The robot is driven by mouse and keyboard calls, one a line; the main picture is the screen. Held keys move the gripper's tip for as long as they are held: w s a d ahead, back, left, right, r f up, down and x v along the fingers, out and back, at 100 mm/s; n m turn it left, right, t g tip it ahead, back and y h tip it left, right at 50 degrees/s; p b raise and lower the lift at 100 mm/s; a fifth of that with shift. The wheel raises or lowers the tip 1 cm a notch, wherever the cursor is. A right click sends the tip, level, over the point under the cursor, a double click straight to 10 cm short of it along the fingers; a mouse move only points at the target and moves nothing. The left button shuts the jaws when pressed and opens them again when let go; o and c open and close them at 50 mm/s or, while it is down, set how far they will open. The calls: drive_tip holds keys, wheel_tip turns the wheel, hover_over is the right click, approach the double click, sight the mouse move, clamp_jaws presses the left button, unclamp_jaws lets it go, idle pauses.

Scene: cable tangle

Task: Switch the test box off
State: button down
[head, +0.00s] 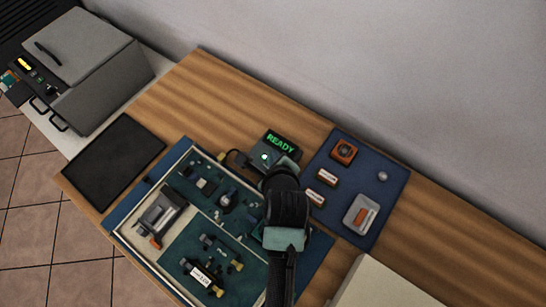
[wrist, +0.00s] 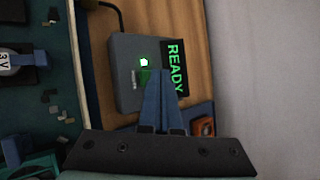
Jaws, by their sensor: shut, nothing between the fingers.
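The test box (head: 262,157) is a small grey box at the back of the table, with a green "READY" display (head: 281,142) and a lit green light. In the wrist view the box (wrist: 126,60) shows its lit button or light (wrist: 143,62) and its display (wrist: 174,66). My gripper (wrist: 160,74) is shut and empty, its blue fingertips over the box between the light and the display. I cannot tell whether the tips touch it. In the head view my arm hides the fingers and the box's near side.
A tray (head: 189,150) with green boards and cable parts lies left of my arm. A blue mat (head: 389,207) at the right holds batteries (head: 327,177), an orange part (head: 344,151) and a small dish (head: 360,214). A black cable (wrist: 97,5) runs to the box. A wall stands behind.

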drive_tip(key=shift+f, duration=0.1)
drive_tip(key=shift+f, duration=0.35)
drive_tip(key=shift+r+p, duration=0.45)
drive_tip(key=shift+p, duration=0.3)
wheel_tip(320, 180, up, 6)
drive_tip(key=p, duration=0.6)
